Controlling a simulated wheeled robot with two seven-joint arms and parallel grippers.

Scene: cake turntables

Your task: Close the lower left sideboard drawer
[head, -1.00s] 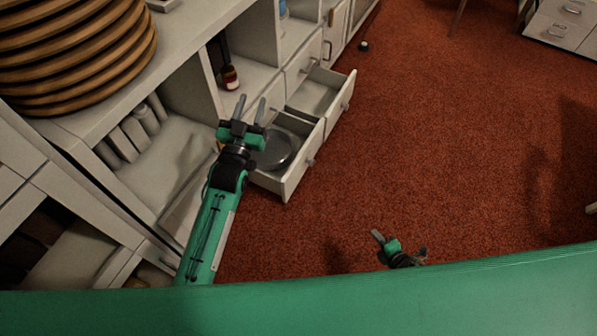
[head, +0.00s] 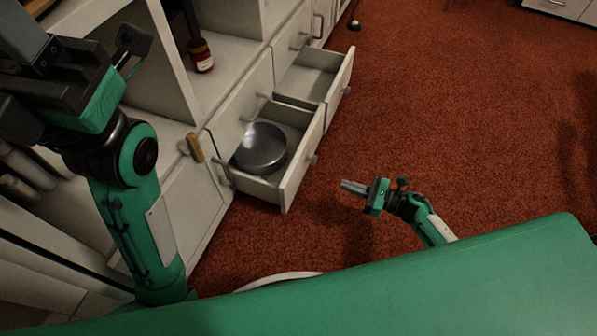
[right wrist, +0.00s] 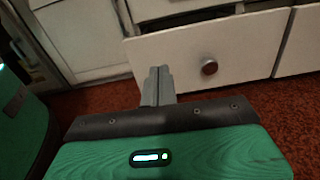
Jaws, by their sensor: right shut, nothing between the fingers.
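The lower left sideboard drawer (head: 302,170) is pulled out, with a round grey pan (head: 262,150) inside it. Its white front with a round knob (right wrist: 209,67) fills much of the right wrist view. My right gripper (head: 347,186) is shut and empty, in front of the drawer and a little to the right of its front in the head view. In the right wrist view its fingertips (right wrist: 157,72) overlap the left part of the drawer front; I cannot tell whether they touch.
A second drawer (head: 338,88) farther along the sideboard is also open. A bottle with a red label (head: 201,56) stands on an open shelf. The red carpet (head: 450,110) to the right is clear.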

